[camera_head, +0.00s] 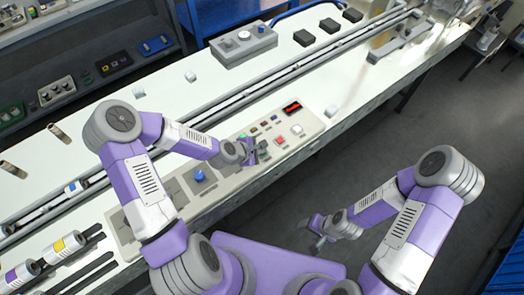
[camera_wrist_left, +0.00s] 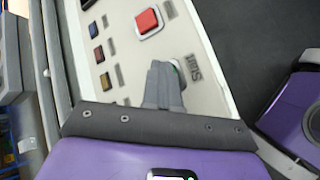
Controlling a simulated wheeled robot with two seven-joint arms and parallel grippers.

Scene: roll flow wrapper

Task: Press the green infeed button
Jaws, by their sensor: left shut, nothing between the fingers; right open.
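The control panel (camera_head: 296,127) lies on the white bench in front of my left arm. My left gripper (camera_head: 258,152) is shut and empty, low over this panel. In the left wrist view its closed fingers (camera_wrist_left: 166,82) point at the panel. My right gripper (camera_head: 318,242) is open and empty, low over the floor, off the bench.
A red button (camera_wrist_left: 149,20) sits on a white base beside the green one. A red display (camera_head: 292,107) and a blue knob (camera_head: 199,176) are nearby. A conveyor rail (camera_head: 255,92) runs behind.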

